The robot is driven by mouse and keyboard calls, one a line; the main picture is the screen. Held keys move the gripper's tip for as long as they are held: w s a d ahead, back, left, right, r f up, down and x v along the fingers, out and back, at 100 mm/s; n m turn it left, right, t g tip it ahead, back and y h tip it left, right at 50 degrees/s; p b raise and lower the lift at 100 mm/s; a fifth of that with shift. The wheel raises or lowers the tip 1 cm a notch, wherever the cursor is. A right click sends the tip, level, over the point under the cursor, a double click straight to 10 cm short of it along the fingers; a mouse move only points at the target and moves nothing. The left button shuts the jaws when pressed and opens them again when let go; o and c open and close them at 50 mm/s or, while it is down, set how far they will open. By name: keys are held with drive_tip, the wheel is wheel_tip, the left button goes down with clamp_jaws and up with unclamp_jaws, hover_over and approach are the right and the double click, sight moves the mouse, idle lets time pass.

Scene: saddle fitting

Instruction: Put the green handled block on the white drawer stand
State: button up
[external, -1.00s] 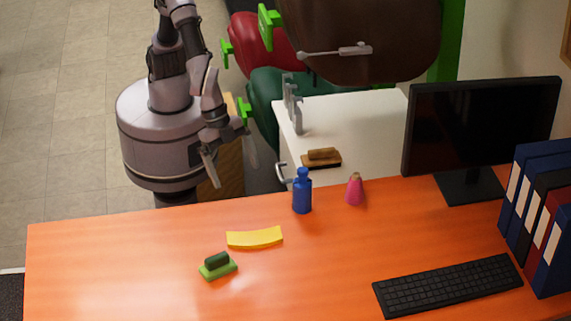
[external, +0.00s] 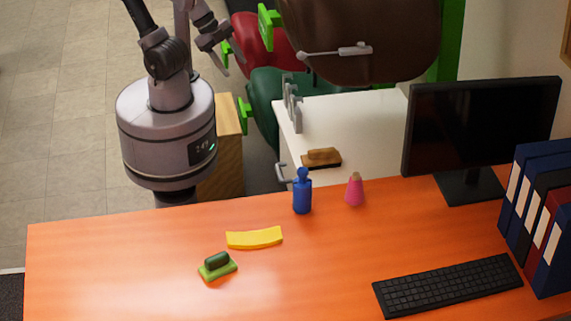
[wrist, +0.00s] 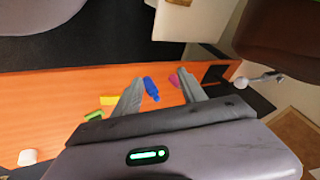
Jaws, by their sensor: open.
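The green handled block (external: 217,266), with a dark green handle on top, sits on the orange table near its front left. In the wrist view it shows small as a green patch (wrist: 93,115), left of the fingers. The white drawer stand (external: 375,125) is behind the table, with a brown wooden-backed brush (external: 321,158) on its top near the front edge. My gripper (external: 233,62) is raised behind the table, far from the block. In the wrist view my gripper (wrist: 162,78) has its two fingers apart, with nothing held between them.
A yellow curved piece (external: 255,238) lies beside the block. A monitor (external: 480,130), keyboard (external: 447,285) and binders (external: 545,215) fill the right. The table's left is clear.

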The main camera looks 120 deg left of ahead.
drive_tip(key=w+d+r+m+g+h+p, duration=0.1)
drive_tip(key=w+d+r+m+p, duration=0.15)
drive_tip(key=w+d, duration=0.45)
drive_tip(key=w+d+r+m+g+h+p, duration=0.1)
drive_tip(key=w+d+r+m, duration=0.3)
drive_tip(key=w, duration=0.6)
drive_tip(key=m+g+h+b, duration=0.15)
drive_tip(key=m+g, duration=0.35)
drive_tip(key=m, duration=0.7)
hover_over(207, 269)
drive_tip(key=shift+n, duration=0.25)
drive_tip(key=f, duration=3.1)
drive_tip(key=shift+w+a, duration=0.15)
drive_tip(key=shift+a, duration=0.1)
drive_tip(key=f, duration=0.2)
drive_tip(key=f+b, duration=0.2)
drive_tip(key=f, duration=0.1)
drive_tip(key=shift+d+f, duration=0.3)
drive_tip(key=shift+r+t, duration=0.2)
drive_tip(key=shift+t, duration=0.1)
clamp_jaws()
